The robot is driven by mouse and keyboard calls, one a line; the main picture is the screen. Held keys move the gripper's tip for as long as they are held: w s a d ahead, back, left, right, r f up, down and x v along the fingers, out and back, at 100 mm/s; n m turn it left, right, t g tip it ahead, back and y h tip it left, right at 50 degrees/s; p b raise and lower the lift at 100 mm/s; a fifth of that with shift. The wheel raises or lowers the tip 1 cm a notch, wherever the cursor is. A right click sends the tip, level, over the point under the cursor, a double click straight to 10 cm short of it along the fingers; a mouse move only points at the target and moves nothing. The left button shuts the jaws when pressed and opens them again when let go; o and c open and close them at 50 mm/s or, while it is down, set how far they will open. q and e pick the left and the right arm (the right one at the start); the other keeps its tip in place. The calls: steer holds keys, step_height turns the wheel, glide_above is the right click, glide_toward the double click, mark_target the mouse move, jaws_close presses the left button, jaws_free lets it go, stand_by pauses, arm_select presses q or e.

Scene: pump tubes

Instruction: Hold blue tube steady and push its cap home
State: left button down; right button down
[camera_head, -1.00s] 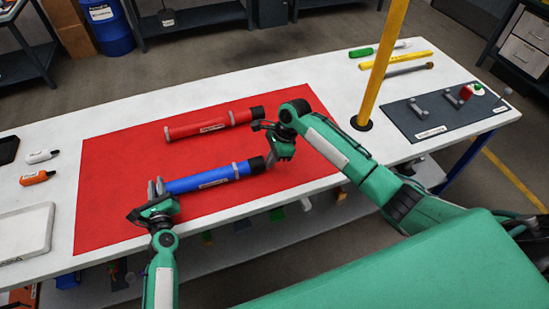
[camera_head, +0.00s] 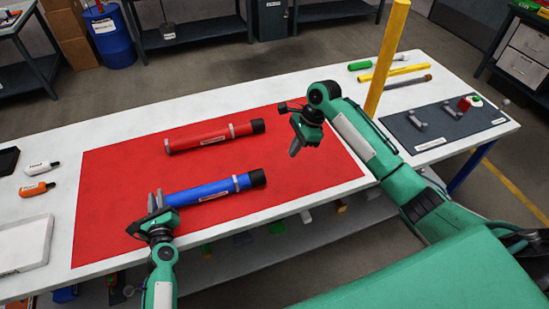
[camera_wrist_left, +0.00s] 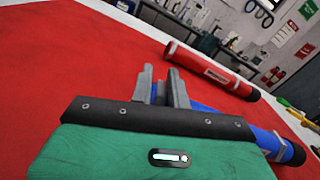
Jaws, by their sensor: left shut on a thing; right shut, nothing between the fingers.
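The blue tube (camera_head: 215,190) lies on the red mat (camera_head: 110,205), with its black cap (camera_head: 257,177) at the right end. My left gripper (camera_head: 156,202) is shut on the tube's left end. The blue tube also shows in the left wrist view (camera_wrist_left: 205,107), running behind the gripper (camera_wrist_left: 165,88) to the right, partly hidden by it. The black cap (camera_wrist_left: 292,152) is at the far end there. My right gripper (camera_head: 296,145) is shut and empty, above the mat, up and to the right of the cap and apart from it.
A red tube (camera_head: 195,141) with a black end lies behind the blue one. A yellow pole (camera_head: 388,60) rises from the table right of my right gripper. A dark board (camera_head: 440,125) lies at the right.

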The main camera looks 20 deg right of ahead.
arm_select(q)
steer(key=shift+s+f, duration=0.2)
steer(key=shift+f, duration=0.35)
arm_select(e)
steer(key=shift+d+r, duration=0.15)
steer(key=shift+r, duration=0.15)
arm_select(q)
steer(key=c, duration=1.3)
jaws_free()
